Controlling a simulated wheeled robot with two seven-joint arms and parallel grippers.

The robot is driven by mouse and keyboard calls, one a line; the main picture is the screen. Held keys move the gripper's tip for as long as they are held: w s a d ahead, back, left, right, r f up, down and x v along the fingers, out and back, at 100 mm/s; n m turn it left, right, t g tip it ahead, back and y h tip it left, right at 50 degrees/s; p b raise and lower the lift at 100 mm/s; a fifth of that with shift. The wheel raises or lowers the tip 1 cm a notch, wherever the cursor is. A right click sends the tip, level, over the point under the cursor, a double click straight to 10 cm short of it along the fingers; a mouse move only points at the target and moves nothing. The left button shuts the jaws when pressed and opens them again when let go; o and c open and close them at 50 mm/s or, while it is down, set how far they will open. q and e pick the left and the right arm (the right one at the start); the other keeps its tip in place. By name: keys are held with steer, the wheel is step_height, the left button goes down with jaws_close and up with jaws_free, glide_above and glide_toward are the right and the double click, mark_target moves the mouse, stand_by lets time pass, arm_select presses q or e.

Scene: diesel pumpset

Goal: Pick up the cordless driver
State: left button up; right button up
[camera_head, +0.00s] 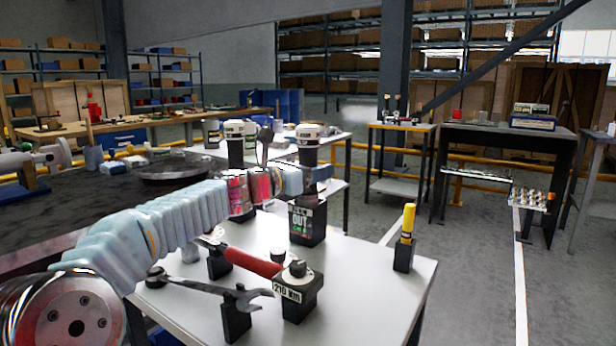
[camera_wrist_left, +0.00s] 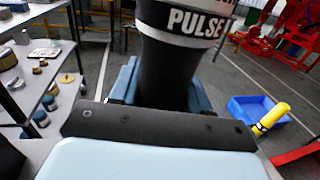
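A black tool with a white-banded head (camera_head: 308,150), which looks like the cordless driver, stands upright above a black block marked OUT (camera_head: 307,222). In the left wrist view, my grey-blue fingers (camera_wrist_left: 163,88) lie on either side of the narrower body. Whether they press on it cannot be told. The tool's lower end is partly hidden. My right gripper is not in view.
A similar black tool (camera_head: 235,145) stands to the left. On the white table (camera_head: 365,290) are a wrench (camera_head: 215,287), a red-handled tool (camera_head: 250,262), a 210 Nm block (camera_head: 298,290) and a yellow-topped marker (camera_head: 407,225) in a black stand. The floor at right is open.

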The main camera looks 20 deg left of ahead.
arm_select(q)
jaws_close()
steer(key=shift+r, duration=0.1)
step_height(320, 180, up, 15)
steer(key=p, duration=0.9)
steer(key=shift+r, duration=1.45)
steer(key=shift+o, duration=0.6)
jaws_free()
jaws_close()
